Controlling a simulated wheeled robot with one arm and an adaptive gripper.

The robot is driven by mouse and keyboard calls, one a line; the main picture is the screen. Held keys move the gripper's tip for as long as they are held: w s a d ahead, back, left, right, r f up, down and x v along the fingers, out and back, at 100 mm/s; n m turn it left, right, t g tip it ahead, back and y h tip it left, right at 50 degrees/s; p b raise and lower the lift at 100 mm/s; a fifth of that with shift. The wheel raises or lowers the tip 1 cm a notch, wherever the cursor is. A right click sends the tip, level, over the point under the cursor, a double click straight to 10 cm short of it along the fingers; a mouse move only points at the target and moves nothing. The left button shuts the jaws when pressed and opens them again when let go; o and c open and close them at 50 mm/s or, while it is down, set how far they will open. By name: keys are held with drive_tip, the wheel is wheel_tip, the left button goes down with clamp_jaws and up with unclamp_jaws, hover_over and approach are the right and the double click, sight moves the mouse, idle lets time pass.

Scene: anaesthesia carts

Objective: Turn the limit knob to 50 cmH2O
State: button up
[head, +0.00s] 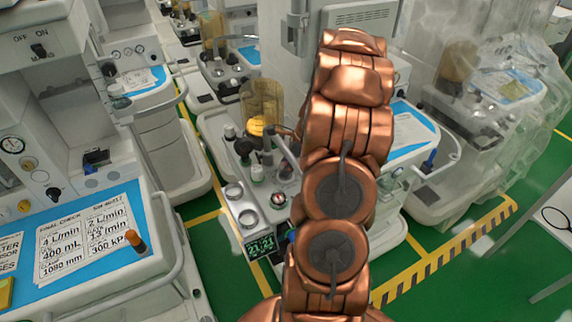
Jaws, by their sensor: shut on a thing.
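My copper arm rises through the middle of the head view and covers part of the anaesthesia cart (240,215) behind it. My gripper is not visible; the arm links hide the place where it could be. I cannot pick out the limit knob or read its setting. The exposed part of the cart shows a clear canister (262,98), a yellow cap (258,125), a black round part (243,147), a small round dial (278,199) and a green-lit display (261,246). A grey bar (286,150) slants beside the arm.
A cart with a blue top (120,265) stands at left, with printed cards and an orange-handled tool (135,241) on it. A plastic-covered cart (480,110) stands at right. Green floor (440,285) with yellow-black striping (445,250) shows at lower right.

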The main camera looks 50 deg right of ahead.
drive_tip(key=shift+d+r, duration=0.1)
drive_tip(key=o, duration=1.1)
drive_tip(key=shift+o, duration=0.2)
drive_tip(key=v, duration=1.2)
